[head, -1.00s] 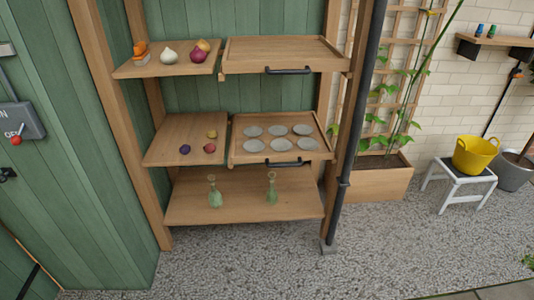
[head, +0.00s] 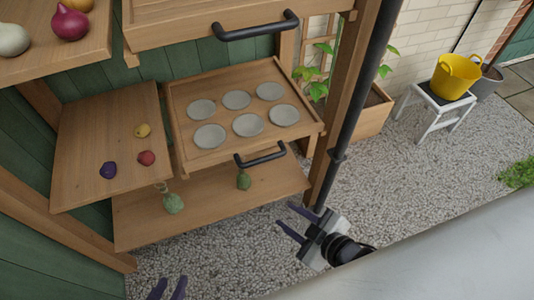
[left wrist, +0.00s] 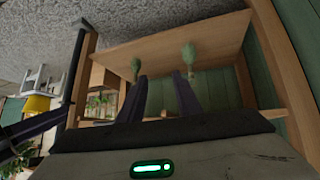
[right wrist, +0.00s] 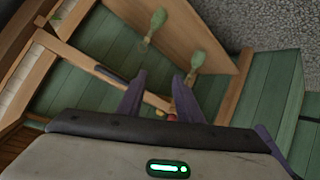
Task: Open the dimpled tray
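The dimpled tray (head: 205,160) is a wooden tray with several round grey dimples, on the right side of the middle shelf level. Its black bar handle (head: 260,154) is on its front edge. It shows no clear sign of being pulled out. My right gripper (head: 297,222) is below and right of the handle in the head view, apart from it, with fingers spread and empty. My left gripper (head: 168,288) is at the bottom edge, left of the handle, fingers apart and empty. Both finger pairs also show apart in the left wrist view (left wrist: 160,77) and right wrist view (right wrist: 159,76).
Another wooden tray with a black handle (head: 255,26) is above. Left of the dimpled tray, a board (head: 85,135) holds small purple, red and yellow items. A dark pole (head: 345,130) rises at the right.

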